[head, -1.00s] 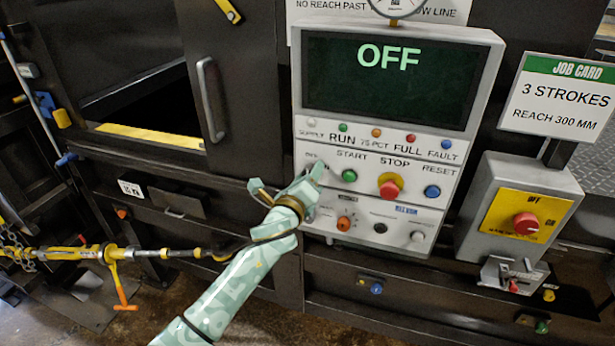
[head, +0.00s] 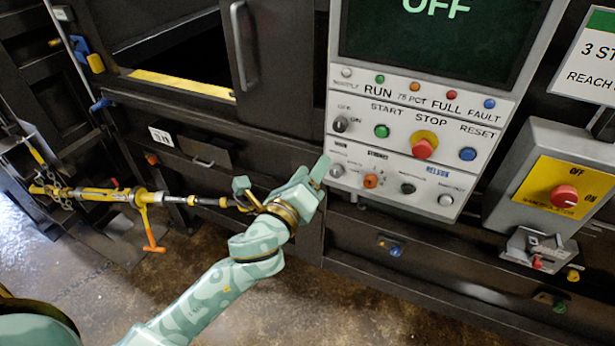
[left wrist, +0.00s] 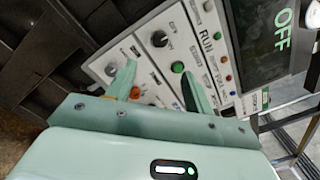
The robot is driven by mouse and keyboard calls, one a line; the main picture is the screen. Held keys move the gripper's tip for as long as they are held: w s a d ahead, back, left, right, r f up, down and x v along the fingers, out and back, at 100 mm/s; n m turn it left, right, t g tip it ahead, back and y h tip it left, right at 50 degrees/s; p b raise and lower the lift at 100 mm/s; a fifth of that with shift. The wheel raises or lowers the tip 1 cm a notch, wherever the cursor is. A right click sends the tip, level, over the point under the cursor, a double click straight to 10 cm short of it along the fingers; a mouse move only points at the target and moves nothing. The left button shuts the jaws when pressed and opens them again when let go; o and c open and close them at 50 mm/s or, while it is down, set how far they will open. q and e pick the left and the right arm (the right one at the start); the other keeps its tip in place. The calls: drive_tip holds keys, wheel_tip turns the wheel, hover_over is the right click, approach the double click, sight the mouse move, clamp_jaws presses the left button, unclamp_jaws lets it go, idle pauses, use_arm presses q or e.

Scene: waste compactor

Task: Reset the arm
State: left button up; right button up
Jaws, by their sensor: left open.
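My left gripper (head: 315,169) is pale green and open, with nothing between its fingers. In the head view it is at the lower left edge of the grey control panel (head: 425,190), in front of it; I cannot tell if it touches. In the left wrist view its two fingers (left wrist: 160,72) are spread before the panel's knobs and buttons. The panel has a black knob (head: 340,124), a green START button (head: 381,131), a red STOP button on yellow (head: 424,147) and a blue RESET button (head: 467,154). My right gripper is not in view.
The dark screen (head: 432,45) reads OFF. A yellow switch box with a red knob (head: 564,196) stands at right. A hatch with a yellow sill (head: 182,84) is at upper left. A yellow bar with an orange handle (head: 147,228) lies left. Floor shows below.

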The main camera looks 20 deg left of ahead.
use_arm(q)
drive_tip(key=shift+s, duration=0.55)
